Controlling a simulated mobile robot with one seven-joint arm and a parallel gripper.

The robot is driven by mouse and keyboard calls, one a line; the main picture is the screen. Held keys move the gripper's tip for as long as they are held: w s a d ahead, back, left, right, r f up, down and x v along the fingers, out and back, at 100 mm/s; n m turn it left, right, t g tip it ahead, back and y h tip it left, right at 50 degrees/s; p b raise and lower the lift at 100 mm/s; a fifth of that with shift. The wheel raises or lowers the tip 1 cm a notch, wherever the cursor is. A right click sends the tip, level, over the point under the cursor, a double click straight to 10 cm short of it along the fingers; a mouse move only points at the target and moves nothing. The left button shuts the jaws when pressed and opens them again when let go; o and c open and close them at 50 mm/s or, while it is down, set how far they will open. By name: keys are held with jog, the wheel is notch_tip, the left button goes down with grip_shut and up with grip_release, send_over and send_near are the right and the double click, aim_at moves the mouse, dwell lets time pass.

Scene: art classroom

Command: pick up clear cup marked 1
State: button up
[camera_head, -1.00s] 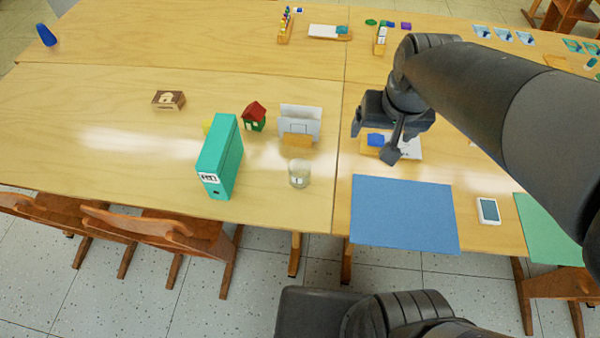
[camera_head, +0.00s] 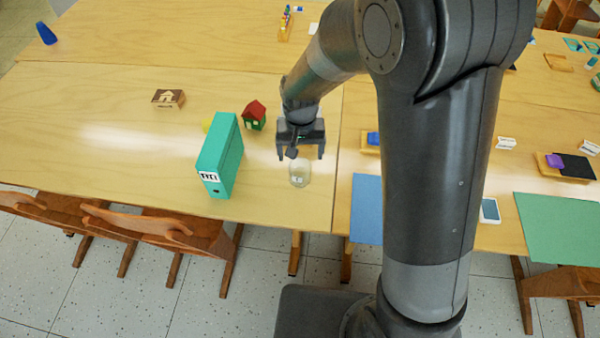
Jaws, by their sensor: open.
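The clear cup (camera_head: 299,175) stands upright near the front edge of the wooden table, with a small white label low on its side; the mark on it is too small to read. My gripper (camera_head: 300,156) is open and empty, pointing down just above and behind the cup. Its fingers appear close to the cup's rim in the picture, but I cannot tell whether they touch it. My gripper and arm hide the white holder that stood behind the cup.
A tall teal binder (camera_head: 220,158) stands left of the cup. A blue mat (camera_head: 366,208) and a white phone (camera_head: 489,210) lie to the right.

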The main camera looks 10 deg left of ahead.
aim_at(300, 173)
notch_tip(300, 173, down, 11)
jog(key=shift+a+r, duration=0.1)
jog(key=shift+r, duration=0.1)
dwell(0.4)
jog(key=shift+c, duration=0.5)
jog(key=c, duration=1)
jog(key=shift+o, duration=0.2)
jog(key=shift+r, duration=0.1)
